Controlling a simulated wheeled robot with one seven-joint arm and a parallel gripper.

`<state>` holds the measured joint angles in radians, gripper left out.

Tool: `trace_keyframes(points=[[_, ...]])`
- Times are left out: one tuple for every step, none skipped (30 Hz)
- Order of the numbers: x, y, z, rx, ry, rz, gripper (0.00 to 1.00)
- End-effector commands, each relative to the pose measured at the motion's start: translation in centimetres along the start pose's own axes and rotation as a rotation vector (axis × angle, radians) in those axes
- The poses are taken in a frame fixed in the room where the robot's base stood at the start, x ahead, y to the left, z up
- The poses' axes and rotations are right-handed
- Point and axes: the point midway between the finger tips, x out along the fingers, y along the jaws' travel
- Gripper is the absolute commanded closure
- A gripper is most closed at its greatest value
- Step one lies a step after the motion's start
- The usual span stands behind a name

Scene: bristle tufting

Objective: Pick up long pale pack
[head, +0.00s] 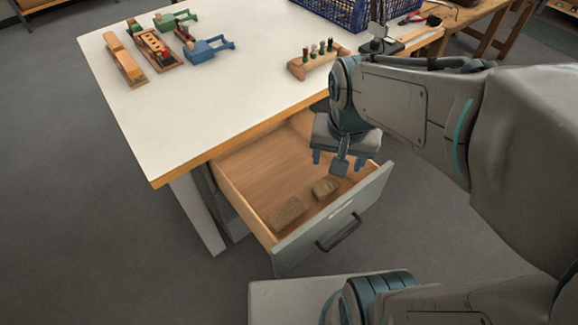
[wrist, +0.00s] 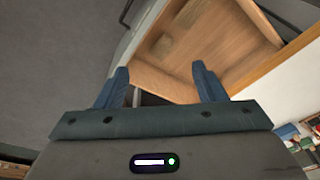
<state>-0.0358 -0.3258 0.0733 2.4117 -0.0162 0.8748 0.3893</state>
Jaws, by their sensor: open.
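Two dull tan packs lie on the floor of the open drawer (head: 250,170), near its front panel. The longer pack (head: 286,212) is on the left in the head view; the shorter, blockier pack (head: 325,187) is to its right. In the wrist view, a brownish pack (wrist: 162,45) shows beyond the fingertips, and another (wrist: 184,11) shows near the top edge. They look small and dim there. My gripper (head: 337,163) is open and empty above the right part of the drawer, apart from both packs. Its two blue fingers (wrist: 160,70) are spread in the wrist view.
The drawer front with its dark handle (head: 338,233) faces lower right. The white tabletop (head: 200,110) overhangs the drawer's back. Wooden fixtures (head: 155,48), a peg block (head: 315,62) and a blue basket (head: 335,10) stand on it. Bare drawer floor lies behind the packs.

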Motion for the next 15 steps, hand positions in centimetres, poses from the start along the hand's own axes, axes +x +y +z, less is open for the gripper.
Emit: trace_keyframes(points=[[4.0,-0.9,-0.1,0.057,-0.022,0.009,0.36],[5.3,-1.5,-0.3,0.097,-0.031,0.014,0.36],[7.0,-2.2,-0.5,0.151,-0.043,0.02,0.36],[8.2,-2.8,-0.7,0.19,-0.053,0.026,0.36],[9.5,-3.4,-0.8,0.23,-0.061,0.031,0.36],[11.3,-4.2,-1.0,0.284,-0.074,0.037,0.36],[12.5,-4.8,-1.1,0.322,-0.082,0.042,0.36],[13.8,-5.4,-1.1,0.36,-0.091,0.047,0.36],[15.4,-6.2,-1.2,0.409,-0.102,0.054,0.36],[16.5,-6.8,-1.2,0.444,-0.11,0.058,0.36],[17.6,-7.3,-1.2,0.478,-0.117,0.063,0.36],[18.8,-8.0,-1.2,0.52,-0.125,0.068,0.36],[19.7,-8.4,-1.2,0.549,-0.132,0.073,0.36],[20.5,-8.9,-1.2,0.575,-0.137,0.076,0.36],[21.4,-9.4,-1.2,0.606,-0.143,0.08,0.36]])
